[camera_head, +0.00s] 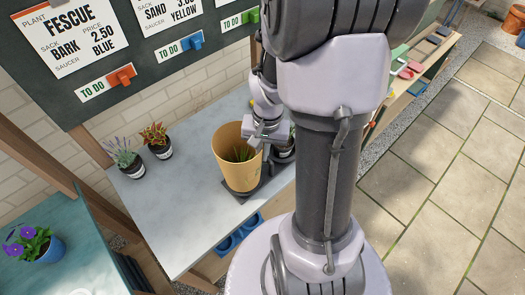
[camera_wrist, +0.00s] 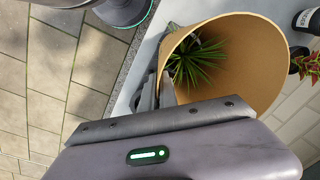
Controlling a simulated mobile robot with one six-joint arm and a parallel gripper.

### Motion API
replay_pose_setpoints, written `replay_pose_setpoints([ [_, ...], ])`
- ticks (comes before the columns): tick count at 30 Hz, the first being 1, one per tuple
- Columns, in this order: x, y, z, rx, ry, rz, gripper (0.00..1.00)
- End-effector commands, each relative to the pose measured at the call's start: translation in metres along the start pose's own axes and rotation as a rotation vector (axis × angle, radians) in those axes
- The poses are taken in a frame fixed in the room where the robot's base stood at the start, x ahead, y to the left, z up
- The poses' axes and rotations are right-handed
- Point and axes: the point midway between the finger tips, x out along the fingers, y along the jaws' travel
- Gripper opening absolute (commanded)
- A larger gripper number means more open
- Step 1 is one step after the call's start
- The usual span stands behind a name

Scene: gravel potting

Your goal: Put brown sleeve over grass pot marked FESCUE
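The brown sleeve (camera_head: 228,155) stands on a dark square base (camera_head: 242,194) on the grey bench, its wide mouth facing up. My gripper (camera_head: 264,136) is at the sleeve's right rim. The fingertips are not clear enough to show whether they grip the wall.
A lavender pot (camera_head: 131,166) and a red-leaved pot (camera_head: 159,148) stand left of the sleeve. Another dark pot (camera_head: 285,152) is close behind my gripper. Blue saucers (camera_head: 238,235) lie below the bench front. The bench's front left is clear.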

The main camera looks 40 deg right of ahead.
Motion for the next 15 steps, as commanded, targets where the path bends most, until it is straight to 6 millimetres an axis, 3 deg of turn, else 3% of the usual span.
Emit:
replay_pose_setpoints([
  [1, -0.0003, 0.0, 0.0, 0.0, 0.0, 0.0, 0.09],
  [4, -0.0003, 0.0, 0.0, 0.0, 0.0, 0.0, 0.29],
  [15, -0.008, -0.0002, -0.0004, 0.0, 0.001, -0.001, 0.29],
])
